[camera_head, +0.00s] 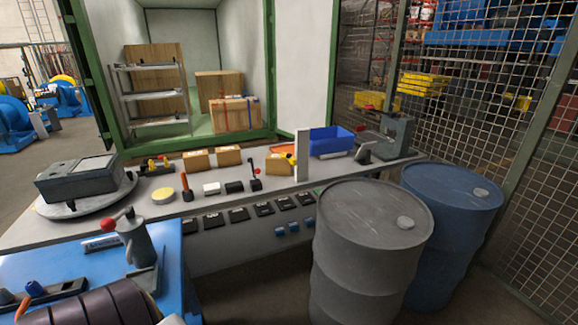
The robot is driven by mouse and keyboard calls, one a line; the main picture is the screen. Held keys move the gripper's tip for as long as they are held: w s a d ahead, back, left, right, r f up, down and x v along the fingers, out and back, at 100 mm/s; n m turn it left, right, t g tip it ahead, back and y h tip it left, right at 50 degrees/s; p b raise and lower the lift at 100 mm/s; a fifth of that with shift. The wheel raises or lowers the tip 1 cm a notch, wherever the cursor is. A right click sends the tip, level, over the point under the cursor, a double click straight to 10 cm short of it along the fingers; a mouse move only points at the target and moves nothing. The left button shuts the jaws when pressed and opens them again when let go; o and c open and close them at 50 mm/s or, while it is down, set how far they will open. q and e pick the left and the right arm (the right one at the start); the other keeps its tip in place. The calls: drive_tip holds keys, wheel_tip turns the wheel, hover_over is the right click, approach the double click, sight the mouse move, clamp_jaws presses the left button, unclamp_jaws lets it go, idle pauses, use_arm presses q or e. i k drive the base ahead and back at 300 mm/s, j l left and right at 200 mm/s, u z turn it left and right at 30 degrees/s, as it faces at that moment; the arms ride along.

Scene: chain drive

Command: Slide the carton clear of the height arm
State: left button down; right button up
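Several small brown cartons stand along the back of the grey bench: one carton (195,160) at the left, another carton (229,156) beside it, and a third carton (278,165) farther right. The third carton stands close to a white upright post (302,156). A thin dark lever with a red knob (254,168) rises just left of that carton. I cannot tell which part is the height arm, nor whether it touches a carton. Neither of my grippers is in view.
A grey device (78,178) sits on a round plate at the bench's left. A blue bin (331,140) stands behind the post. A grey drum (370,250) and a blue drum (452,215) stand in front at right. A blue table (60,270) fills the lower left.

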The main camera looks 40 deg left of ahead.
sight(276, 165)
drive_tip(key=i+j+u, duration=0.2)
drive_tip(key=i, duration=0.2)
drive_tip(key=i+u, duration=0.15)
drive_tip(key=i, duration=0.25)
drive_tip(key=i+j+u, duration=0.1)
drive_tip(key=i+j, duration=0.3)
drive_tip(key=i, duration=0.1)
